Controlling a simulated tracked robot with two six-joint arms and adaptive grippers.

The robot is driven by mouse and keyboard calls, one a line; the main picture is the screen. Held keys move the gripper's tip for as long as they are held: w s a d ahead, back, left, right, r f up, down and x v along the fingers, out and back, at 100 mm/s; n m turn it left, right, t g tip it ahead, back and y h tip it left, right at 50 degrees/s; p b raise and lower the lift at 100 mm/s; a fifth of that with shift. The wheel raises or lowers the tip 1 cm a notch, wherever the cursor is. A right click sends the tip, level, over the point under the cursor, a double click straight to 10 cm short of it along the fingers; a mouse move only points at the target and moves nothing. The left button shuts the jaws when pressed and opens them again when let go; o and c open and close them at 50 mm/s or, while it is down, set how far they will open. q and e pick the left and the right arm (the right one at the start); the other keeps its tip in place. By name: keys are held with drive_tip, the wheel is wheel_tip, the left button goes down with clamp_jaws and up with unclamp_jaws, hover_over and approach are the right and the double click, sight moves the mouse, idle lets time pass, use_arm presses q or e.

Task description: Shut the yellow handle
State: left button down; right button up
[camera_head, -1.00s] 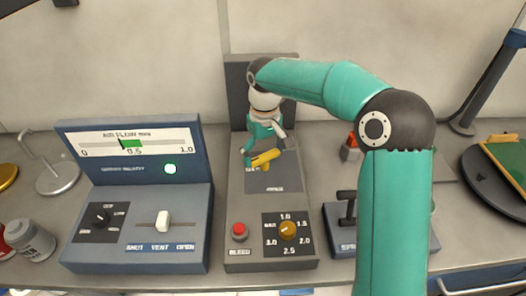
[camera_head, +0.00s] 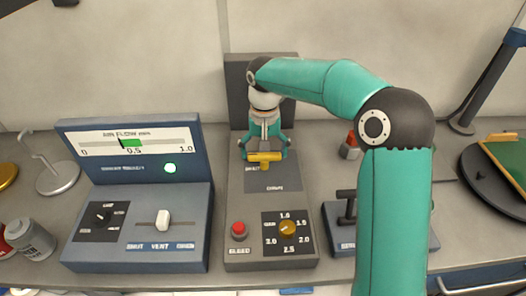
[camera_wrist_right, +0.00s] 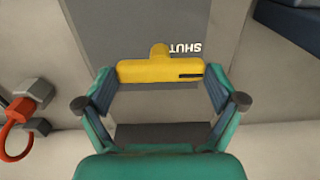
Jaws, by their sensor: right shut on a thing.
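The yellow handle (camera_head: 264,157) is on the upright-backed middle panel, lying level across the picture, with its short stem pointing toward the panel's front. A SHUT label is just left of the stem. In the right wrist view the handle (camera_wrist_right: 160,71) is a yellow T-bar, with the SHUT label beside its stem. My right gripper (camera_head: 265,153) is shut on the handle, one finger at each end of the bar, as the right wrist view (camera_wrist_right: 161,88) also shows. My left gripper is not in view.
The middle panel also has a red button (camera_head: 239,230) and a brass dial (camera_head: 288,228). A blue air-flow console (camera_head: 140,240) stands at left with a white slider (camera_head: 163,220). A box with a black lever (camera_head: 347,207) is at right, partly behind my right arm.

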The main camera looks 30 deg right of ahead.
sight(263, 153)
drive_tip(key=shift+w+r, duration=0.1)
drive_tip(key=shift+w, duration=0.05)
drive_tip(key=o, duration=0.8)
wheel_tip(263, 153, up, 12)
drive_tip(key=shift+f, duration=0.1)
drive_tip(key=shift+a, duration=0.1)
idle(0.5)
